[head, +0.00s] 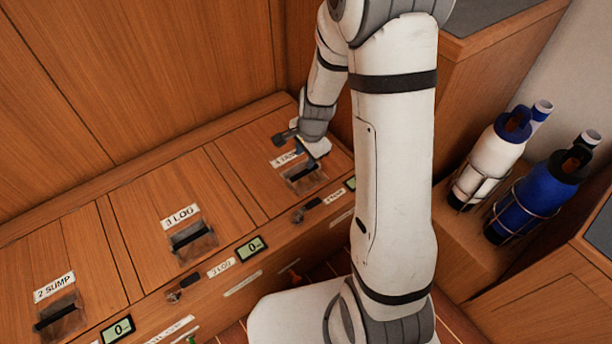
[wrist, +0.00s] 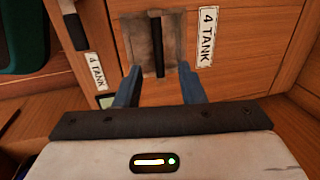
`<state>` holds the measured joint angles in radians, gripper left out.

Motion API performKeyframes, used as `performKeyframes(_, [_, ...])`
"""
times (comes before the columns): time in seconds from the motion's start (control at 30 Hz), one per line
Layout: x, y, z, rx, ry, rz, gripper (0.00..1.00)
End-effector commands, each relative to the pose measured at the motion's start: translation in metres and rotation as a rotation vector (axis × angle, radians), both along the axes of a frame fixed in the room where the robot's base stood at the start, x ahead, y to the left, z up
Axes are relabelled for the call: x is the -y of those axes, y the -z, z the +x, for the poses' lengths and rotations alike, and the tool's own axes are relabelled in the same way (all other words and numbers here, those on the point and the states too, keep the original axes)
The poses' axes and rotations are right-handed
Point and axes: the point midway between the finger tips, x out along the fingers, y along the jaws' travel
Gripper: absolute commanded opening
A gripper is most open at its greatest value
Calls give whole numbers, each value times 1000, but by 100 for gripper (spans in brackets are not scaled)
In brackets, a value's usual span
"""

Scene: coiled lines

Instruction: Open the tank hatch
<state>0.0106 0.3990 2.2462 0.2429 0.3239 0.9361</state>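The tank hatch (head: 245,160) is a wooden panel in the bench top, lying flat and closed at the right end of the row. Its label "4 TANK" (wrist: 207,37) shows in the wrist view, beside a recessed pull with a dark bar (wrist: 158,47). The recess also shows in the head view (head: 304,178), just below my gripper. My gripper (wrist: 158,82) is open, with its two blue-grey fingers apart on either side of the lower end of the bar. Nothing is between the fingertips except the view of the recess. Contact cannot be told.
Hatches labelled "3 LOG" (head: 181,216) and "2 SUMP" (head: 54,287) lie closed to the left. Small displays (head: 251,248) line the front face. A white bottle (head: 487,160) and a blue bottle (head: 540,197) stand in racks at right. A wooden wall rises behind the bench.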

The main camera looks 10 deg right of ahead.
Motion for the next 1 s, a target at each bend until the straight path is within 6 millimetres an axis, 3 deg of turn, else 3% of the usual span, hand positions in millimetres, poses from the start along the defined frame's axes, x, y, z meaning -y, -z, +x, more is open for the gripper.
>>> performKeyframes(0.5, [-5,73,13,-3,11,1,36])
performKeyframes(0.93, [-7,81,15,0,9,1,36])
performKeyframes(1.0, [-7,81,15,-1,9,2,30])
